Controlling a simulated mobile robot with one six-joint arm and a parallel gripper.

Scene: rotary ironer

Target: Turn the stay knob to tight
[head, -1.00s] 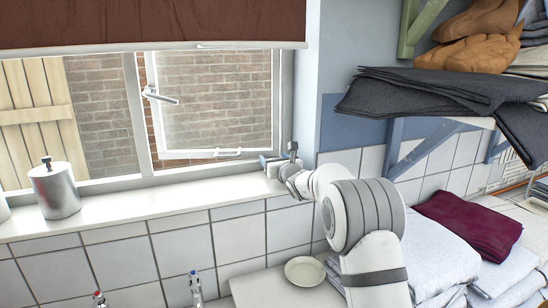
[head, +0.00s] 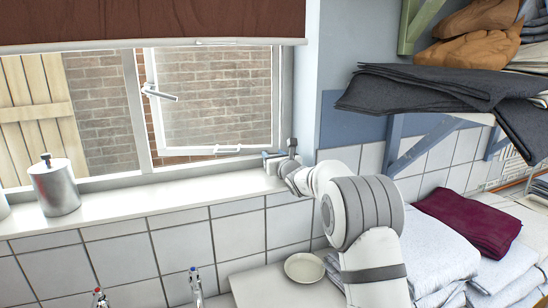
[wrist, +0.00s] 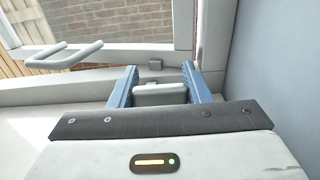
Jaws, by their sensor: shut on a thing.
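The stay knob (wrist: 160,93) is a grey rounded block at the bottom of the window frame, seen in the wrist view. My gripper's two blue fingers (wrist: 160,88) stand on either side of it, shut on it. In the head view my gripper (head: 271,157) is at the right end of the window sill, by the lower right corner of the open window sash (head: 217,98). The knob is too small and covered there to make out. Its turn angle cannot be read.
A pale bar handle (wrist: 65,56) stands to the left of the fingers in the wrist view. The wall (head: 318,80) is close on the right. A metal canister (head: 55,187) stands at the sill's left. Folded dark cloth (head: 430,90) overhangs a shelf at right.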

